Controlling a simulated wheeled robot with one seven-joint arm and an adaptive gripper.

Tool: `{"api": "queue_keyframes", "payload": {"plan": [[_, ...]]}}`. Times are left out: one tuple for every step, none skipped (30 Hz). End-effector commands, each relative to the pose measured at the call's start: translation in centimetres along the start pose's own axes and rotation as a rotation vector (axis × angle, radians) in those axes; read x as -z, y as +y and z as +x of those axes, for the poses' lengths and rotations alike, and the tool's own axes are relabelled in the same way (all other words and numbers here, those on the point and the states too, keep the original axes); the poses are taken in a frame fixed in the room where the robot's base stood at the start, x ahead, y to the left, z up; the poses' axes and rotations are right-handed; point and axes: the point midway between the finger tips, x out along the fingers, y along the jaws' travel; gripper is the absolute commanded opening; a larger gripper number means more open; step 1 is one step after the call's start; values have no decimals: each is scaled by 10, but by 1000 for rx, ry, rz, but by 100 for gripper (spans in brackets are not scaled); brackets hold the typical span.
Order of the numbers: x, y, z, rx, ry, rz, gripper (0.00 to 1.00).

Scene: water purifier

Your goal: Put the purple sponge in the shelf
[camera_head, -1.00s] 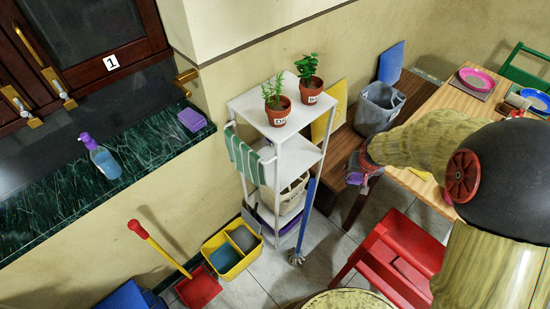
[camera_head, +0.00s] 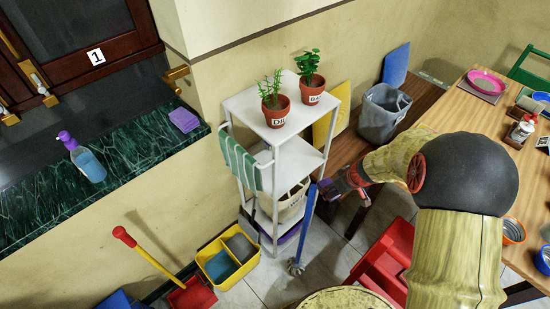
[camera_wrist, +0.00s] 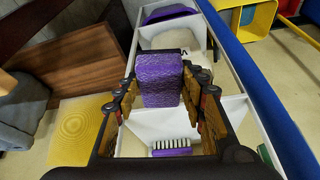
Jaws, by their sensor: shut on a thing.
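My gripper (camera_wrist: 162,92) is shut on a purple sponge (camera_wrist: 162,70), which sits between its fingers in the wrist view. In the head view my gripper (camera_head: 338,188) is just right of the white shelf (camera_head: 249,108), at about the height of its middle levels. The sponge is hard to make out there. The wrist view shows the white shelf boards (camera_wrist: 233,112) behind and around the sponge. I cannot tell whether the sponge touches a board. A second purple block (camera_head: 184,119) lies on the green marble counter.
A blue pole (camera_head: 307,222) leans at the shelf's front right, close to my gripper. Two potted plants (camera_head: 276,108) stand on the shelf top. A striped towel (camera_head: 242,162) hangs on its left. A purple-handled brush (camera_wrist: 172,147) lies on a shelf board.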

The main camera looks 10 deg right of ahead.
Motion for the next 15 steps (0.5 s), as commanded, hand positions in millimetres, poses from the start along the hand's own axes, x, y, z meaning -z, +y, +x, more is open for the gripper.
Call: {"api": "queue_keyframes", "payload": {"plan": [[2, 0, 0, 18, -1, -41, 21], [2, -1, 0, 30, -1, -66, 21], [2, -1, 0, 40, -1, -95, 21], [3, -1, 0, 48, -1, -115, 21], [3, -1, -1, 54, 0, -131, 21], [3, -1, -1, 60, 0, -148, 21], [4, -1, 0, 64, 0, -158, 21], [5, -2, 0, 68, -1, -167, 21], [8, -3, 2, 71, -1, -175, 21], [11, -4, 4, 73, -1, -179, 21], [15, -5, 5, 74, -2, -181, 21], [22, -6, 9, 75, -2, -183, 21], [28, -8, 11, 75, -1, -184, 21], [35, -10, 14, 75, -1, -183, 21], [44, -11, 18, 74, -1, -184, 21]]}}
